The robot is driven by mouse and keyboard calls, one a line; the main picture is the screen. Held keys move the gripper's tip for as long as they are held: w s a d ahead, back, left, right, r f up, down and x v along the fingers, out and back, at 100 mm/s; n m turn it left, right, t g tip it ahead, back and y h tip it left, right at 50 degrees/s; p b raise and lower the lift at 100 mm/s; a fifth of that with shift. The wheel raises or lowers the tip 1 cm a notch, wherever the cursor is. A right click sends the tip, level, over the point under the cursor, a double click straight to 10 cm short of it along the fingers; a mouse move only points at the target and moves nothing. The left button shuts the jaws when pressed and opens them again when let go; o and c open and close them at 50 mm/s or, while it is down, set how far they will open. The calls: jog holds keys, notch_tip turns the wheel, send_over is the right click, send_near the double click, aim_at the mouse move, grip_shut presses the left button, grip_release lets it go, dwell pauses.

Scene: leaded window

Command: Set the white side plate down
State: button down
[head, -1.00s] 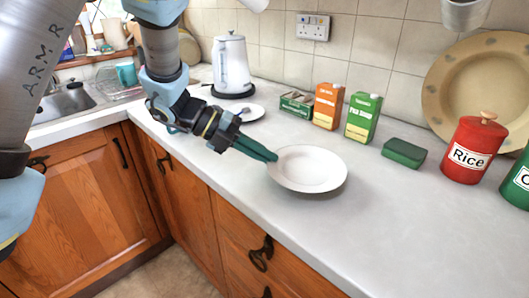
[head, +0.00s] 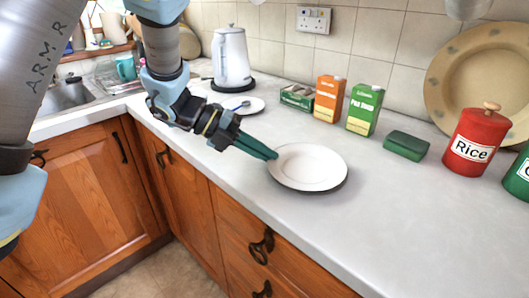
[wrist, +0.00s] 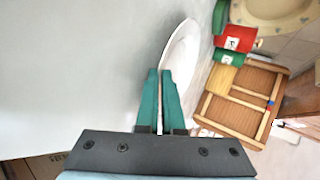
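The white side plate (head: 308,167) is right side up and nearly level over the worktop, with a dark shadow along its lower right edge. I cannot tell whether it touches the surface. My gripper (head: 272,155), with green fingers, reaches in from the left and is shut on the plate's left rim. In the wrist view the plate (wrist: 183,50) shows nearly edge-on, its near rim between the fingertips of my gripper (wrist: 160,78).
Bare worktop (head: 400,215) lies in front and right of the plate. Behind stand a green carton (head: 364,110), an orange carton (head: 329,98), a green block (head: 405,146) and a red Rice tin (head: 476,140).

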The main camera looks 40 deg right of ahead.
jog(key=shift+f, duration=0.1)
jog(key=c, duration=1)
grip_release()
jog(key=shift+a+f, duration=0.1)
jog(key=shift+f, duration=0.05)
jog(key=b+v, duration=0.1)
jog(key=v, duration=1)
jog(key=shift+s+b, duration=0.1)
jog(key=shift+b, duration=0.25)
